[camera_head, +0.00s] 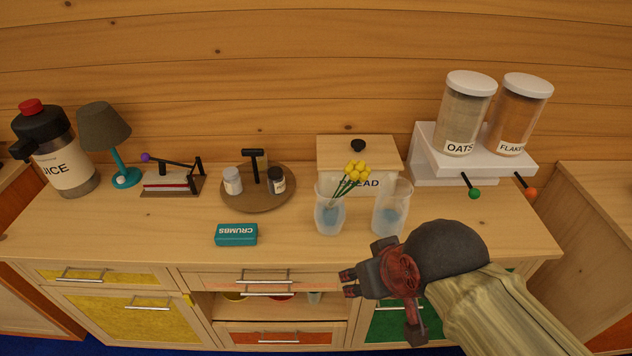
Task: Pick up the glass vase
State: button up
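The glass vase (330,213) is a translucent, pale vessel holding yellow flowers (356,172) on green stems. It stands upright on the wooden counter, in front of the bread box. A second translucent vessel (390,210) of similar size stands just right of it, without flowers. My gripper (381,309) is at the lower right of the vase, near the counter's front edge and apart from both vessels. Its fingers are spread apart, with nothing seen between them. My arm comes in from the lower right.
A bread box (327,155) stands behind the vase. OATS (464,115) and FLAKES (519,115) canisters sit on a white stand (425,160). The counter's front left is clear.

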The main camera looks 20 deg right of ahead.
aim_at(329, 215)
jog(key=z, duration=1.35)
jog(key=k+l+z, duration=0.1)
jog(key=k+z, duration=0.15)
jog(key=k, duration=0.45)
jog(key=i+j, duration=0.2)
jog(key=j, duration=0.15)
